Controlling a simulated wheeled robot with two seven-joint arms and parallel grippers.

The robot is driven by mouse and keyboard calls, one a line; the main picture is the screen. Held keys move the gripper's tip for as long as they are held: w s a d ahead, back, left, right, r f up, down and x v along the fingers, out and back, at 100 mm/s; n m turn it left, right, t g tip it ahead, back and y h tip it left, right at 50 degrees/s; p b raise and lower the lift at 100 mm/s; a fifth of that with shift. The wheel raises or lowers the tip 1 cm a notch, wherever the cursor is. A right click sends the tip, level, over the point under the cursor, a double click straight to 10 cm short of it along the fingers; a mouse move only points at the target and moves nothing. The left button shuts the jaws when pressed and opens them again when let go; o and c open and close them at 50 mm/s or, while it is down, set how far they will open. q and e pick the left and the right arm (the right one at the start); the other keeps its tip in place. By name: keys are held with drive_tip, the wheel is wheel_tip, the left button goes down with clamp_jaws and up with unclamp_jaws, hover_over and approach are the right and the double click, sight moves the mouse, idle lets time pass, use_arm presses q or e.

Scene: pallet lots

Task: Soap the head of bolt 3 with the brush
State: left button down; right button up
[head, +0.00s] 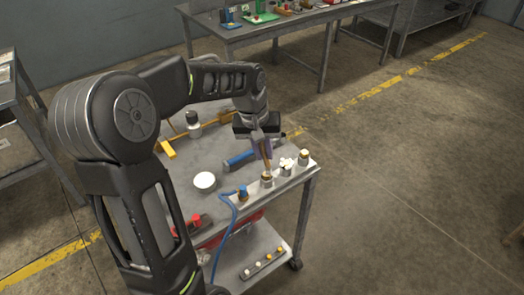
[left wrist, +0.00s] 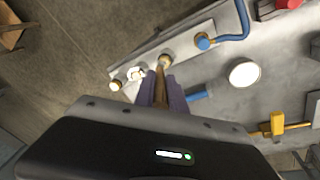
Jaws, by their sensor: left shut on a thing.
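My left gripper (head: 266,151), with purple fingers, is shut on a brown brush (head: 267,164) pointing down. The left wrist view shows the brush (left wrist: 160,84) between the fingers (left wrist: 160,92). Its lower end is at a brass-coloured bolt (head: 266,181), also in the left wrist view (left wrist: 165,60); I cannot tell whether they touch. The bolts stand in a row on a pale plate (head: 255,190). One has a blue top (head: 243,192); two others (head: 285,168) (head: 303,158) show white on or around them. No bolt numbers are readable. A white round dish (head: 204,181) stands left of the row.
A blue-handled tool (head: 239,159) lies behind the plate. A blue hose (head: 228,215) hangs over the cart's front edge. A red-and-black object (head: 197,222) and a yellow-handled tool (head: 166,149) are on the left. A lower shelf (head: 235,270) holds a strip of small pieces.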

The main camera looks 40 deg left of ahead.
use_arm(q)
drive_tip(key=shift+s, duration=0.1)
drive_tip(key=shift+s+a, duration=0.15)
drive_tip(key=shift+s, duration=0.1)
idle(0.3)
drive_tip(key=shift+s, duration=0.1)
drive_tip(key=shift+s+a, duration=0.1)
drive_tip(key=shift+s, duration=0.2)
drive_tip(key=shift+w+d+f, duration=0.1)
drive_tip(key=shift+w+d, duration=0.15)
drive_tip(key=shift+w, duration=0.25)
idle(0.6)
drive_tip(key=shift+w+d, duration=0.1)
drive_tip(key=shift+w, duration=0.15)
drive_tip(key=shift+s, duration=0.1)
drive_tip(key=shift+s+a, duration=0.25)
